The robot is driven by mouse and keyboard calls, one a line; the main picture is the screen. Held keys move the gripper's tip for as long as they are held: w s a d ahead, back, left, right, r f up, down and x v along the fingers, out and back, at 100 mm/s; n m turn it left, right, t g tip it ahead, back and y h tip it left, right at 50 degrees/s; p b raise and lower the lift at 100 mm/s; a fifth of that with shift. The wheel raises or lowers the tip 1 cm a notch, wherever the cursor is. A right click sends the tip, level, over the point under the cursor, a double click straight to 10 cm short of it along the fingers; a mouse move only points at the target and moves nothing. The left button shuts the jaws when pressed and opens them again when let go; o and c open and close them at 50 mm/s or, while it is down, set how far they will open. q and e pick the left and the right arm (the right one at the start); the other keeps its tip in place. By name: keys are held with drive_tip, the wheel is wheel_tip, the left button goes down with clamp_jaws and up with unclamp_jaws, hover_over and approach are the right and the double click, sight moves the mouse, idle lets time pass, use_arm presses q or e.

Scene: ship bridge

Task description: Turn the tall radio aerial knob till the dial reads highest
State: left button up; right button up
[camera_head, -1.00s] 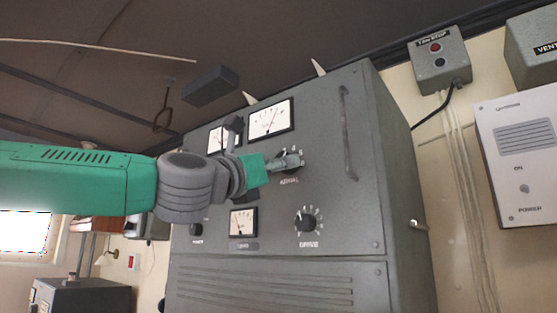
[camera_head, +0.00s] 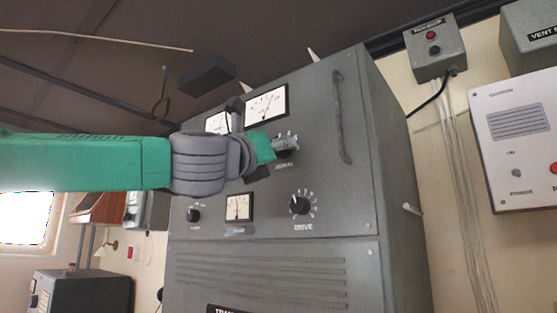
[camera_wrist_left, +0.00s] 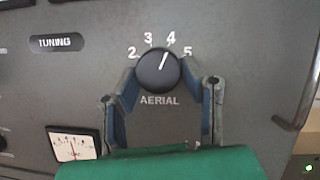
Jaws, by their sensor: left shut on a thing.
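The tall grey radio cabinet (camera_head: 310,215) stands in front of me. Its round black AERIAL knob (camera_wrist_left: 159,70) shows in the left wrist view, with its white pointer line near the 4. My left gripper (camera_head: 287,145) is shut on this knob, one finger on each side; the gripper also shows in the left wrist view (camera_wrist_left: 165,82). In the head view the gripper mostly hides the knob. A large white dial (camera_head: 266,106) above it has its needle leaning up and right; its figures are too small to read. My right gripper is out of view.
A second upper dial (camera_head: 217,122) is partly covered by my arm. Below are a DRIVE knob (camera_head: 300,204) and a small dial (camera_head: 239,207). A vertical handle (camera_head: 341,115) stands right of the AERIAL knob. Wall boxes (camera_head: 435,47) are farther right.

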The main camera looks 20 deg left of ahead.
use_arm(q)
drive_tip(key=shift+n, duration=0.6)
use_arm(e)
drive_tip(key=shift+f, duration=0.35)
use_arm(q)
drive_tip(key=o, duration=1.1)
drive_tip(key=shift+o, duration=0.2)
drive_tip(key=shift+s+a, duration=0.1)
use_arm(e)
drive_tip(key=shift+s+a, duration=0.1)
use_arm(q)
drive_tip(key=v, duration=1.2)
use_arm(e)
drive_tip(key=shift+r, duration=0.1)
